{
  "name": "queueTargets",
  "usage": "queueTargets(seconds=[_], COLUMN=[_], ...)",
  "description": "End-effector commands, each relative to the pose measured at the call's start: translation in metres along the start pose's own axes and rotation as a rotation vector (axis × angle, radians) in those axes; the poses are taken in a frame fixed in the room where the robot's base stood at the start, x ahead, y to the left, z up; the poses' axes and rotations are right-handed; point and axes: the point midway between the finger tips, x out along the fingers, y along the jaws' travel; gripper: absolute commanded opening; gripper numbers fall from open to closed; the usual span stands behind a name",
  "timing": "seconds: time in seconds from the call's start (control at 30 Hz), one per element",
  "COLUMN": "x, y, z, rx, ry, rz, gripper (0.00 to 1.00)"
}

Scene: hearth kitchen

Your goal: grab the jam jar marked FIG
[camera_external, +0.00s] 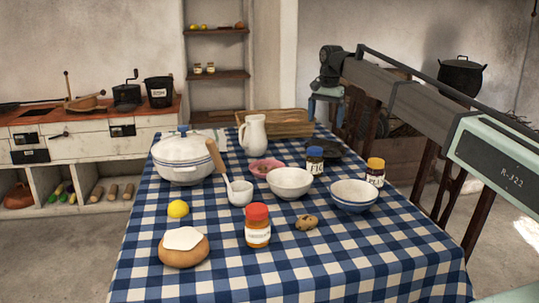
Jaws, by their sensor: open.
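The jam jar marked FIG (315,167) stands upright on the table, with a dark blue lid and a white label facing the camera. It is behind and to the right of a plain white bowl (289,184), which is close in front of it. My gripper (325,119) is open and points down, above and beyond the jar in the picture. Nothing shows between its fingers, and it is apart from the jar.
A red-lidded jar (257,235) stands in front, and a yellow-lidded jar (375,178) is right of the FIG jar, behind a blue-striped bowl (354,197).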

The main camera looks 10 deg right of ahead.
Motion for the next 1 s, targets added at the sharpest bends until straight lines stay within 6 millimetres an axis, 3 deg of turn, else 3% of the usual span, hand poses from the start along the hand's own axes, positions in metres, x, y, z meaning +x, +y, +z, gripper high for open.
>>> queueTargets(seconds=[0.1, 0.23, 0.47, 0.8, 1.0], x=[0.003, 0.005, 0.023, 0.078, 0.092], y=[-0.014, -0.019, -0.018, -0.015, -0.015], z=[0.021, 0.031, 0.032, 0.031, 0.03], rx=[-0.004, -0.003, -0.002, -0.003, -0.003], ry=[0.011, 0.017, 0.018, 0.017, 0.018], rz=[0.033, 0.051, 0.054, 0.054, 0.052], gripper=[0.97, 0.97, 0.97, 0.97, 0.97])
